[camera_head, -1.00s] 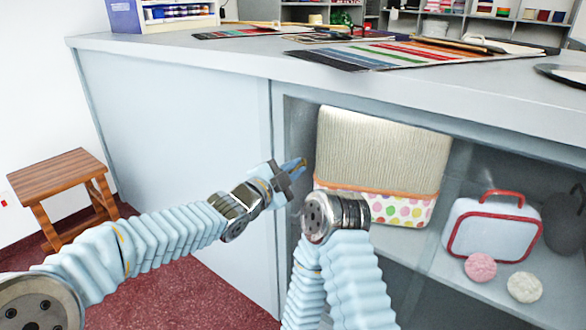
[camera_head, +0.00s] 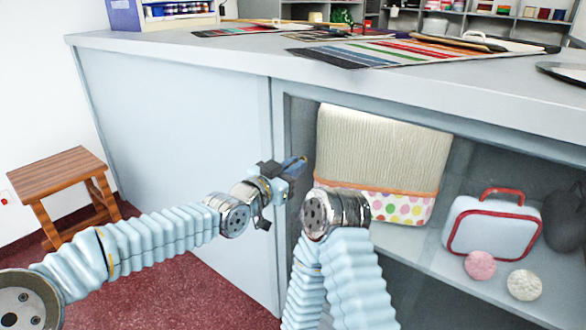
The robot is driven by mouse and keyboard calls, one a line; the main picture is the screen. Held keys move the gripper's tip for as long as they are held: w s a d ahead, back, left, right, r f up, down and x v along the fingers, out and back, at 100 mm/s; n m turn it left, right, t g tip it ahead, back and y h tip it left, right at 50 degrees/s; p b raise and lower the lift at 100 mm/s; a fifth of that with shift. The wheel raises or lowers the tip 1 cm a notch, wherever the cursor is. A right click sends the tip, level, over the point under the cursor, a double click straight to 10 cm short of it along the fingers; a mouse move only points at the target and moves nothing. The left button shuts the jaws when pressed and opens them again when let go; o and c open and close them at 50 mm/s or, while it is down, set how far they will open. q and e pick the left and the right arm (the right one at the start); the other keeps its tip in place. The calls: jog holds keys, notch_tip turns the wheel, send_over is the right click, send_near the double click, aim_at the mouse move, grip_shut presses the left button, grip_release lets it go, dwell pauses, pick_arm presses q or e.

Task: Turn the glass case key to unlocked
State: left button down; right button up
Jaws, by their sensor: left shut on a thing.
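The glass case (camera_head: 400,245) is the front of the counter, with goods on its shelf behind the pane. My left gripper (camera_head: 296,166) is at the upright frame at the case's left edge. Its bluish fingers are shut on the key, which is too small and covered to make out. I cannot tell the key's angle. My right arm (camera_head: 335,212) rises from the bottom in front of the case; its wrist faces me and its gripper is hidden behind it.
The counter top (camera_head: 250,55) overhangs above, with swatch cards (camera_head: 385,50) on it. A wooden stool (camera_head: 62,180) stands at left. Red carpet is clear at lower left.

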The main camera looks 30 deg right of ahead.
pick_arm(q)
jog(key=shift+f+n, duration=0.2)
jog(key=shift+n, duration=0.4)
jog(key=c, duration=1.3)
grip_release()
jog(key=shift+r, duration=0.15)
jog(key=shift+o, duration=0.2)
jog(key=b+v, duration=0.1)
jog(key=v, duration=1.3)
jog(key=shift+d, duration=0.1)
